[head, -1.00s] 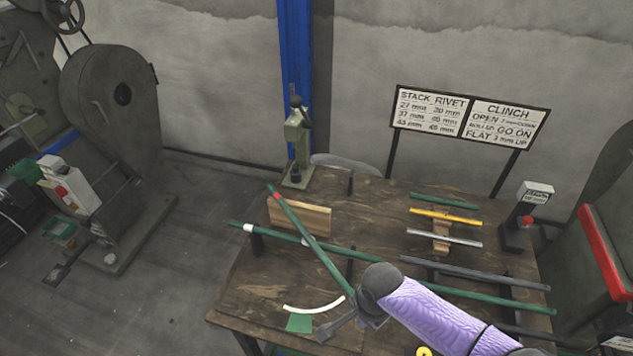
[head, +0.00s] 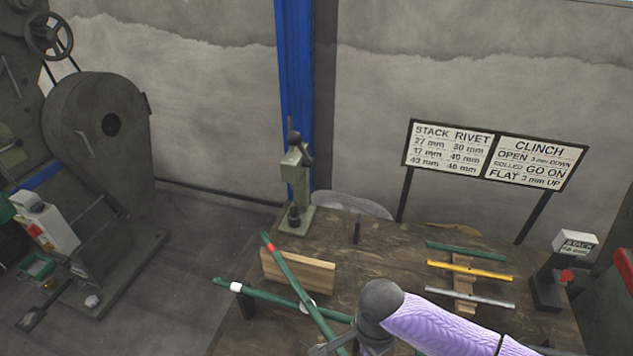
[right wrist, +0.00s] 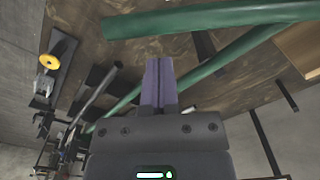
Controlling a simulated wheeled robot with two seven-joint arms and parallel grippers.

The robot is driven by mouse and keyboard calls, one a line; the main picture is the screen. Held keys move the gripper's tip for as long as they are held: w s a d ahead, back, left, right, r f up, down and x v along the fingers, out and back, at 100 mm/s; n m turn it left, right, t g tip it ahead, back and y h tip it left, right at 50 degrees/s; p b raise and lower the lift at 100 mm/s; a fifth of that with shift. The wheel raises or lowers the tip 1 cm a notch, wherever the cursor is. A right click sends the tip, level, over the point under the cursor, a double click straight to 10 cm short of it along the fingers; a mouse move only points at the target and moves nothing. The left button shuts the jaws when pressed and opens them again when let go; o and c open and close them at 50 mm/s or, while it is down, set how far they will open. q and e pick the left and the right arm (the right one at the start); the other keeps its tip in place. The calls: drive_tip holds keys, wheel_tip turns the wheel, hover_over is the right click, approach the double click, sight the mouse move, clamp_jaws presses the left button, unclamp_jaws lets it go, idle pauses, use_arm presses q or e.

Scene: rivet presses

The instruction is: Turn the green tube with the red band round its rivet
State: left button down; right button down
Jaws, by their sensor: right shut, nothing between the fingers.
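The green tube with the red band (head: 287,270) lies slantwise, its red-banded end at the upper left by a wooden block. It crosses over another green tube with a white band (head: 265,293) near the rivet position; the rivet itself cannot be made out. My right gripper (head: 320,349) is low in the head view, near the tube's lower part, partly cut off by the frame edge. In the right wrist view its fingers (right wrist: 159,66) are shut with nothing between them, and green tubes pass beyond them. Whether the gripper touches the tube I cannot tell. My left gripper is not in view.
The wooden block (head: 300,271) stands behind the crossing. A green hand press (head: 296,185) stands at the table's back edge. A rivet and clinch board (head: 495,155) stands behind.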

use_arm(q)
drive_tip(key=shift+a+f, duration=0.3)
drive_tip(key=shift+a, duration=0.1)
use_arm(e)
drive_tip(key=shift+f, duration=0.25)
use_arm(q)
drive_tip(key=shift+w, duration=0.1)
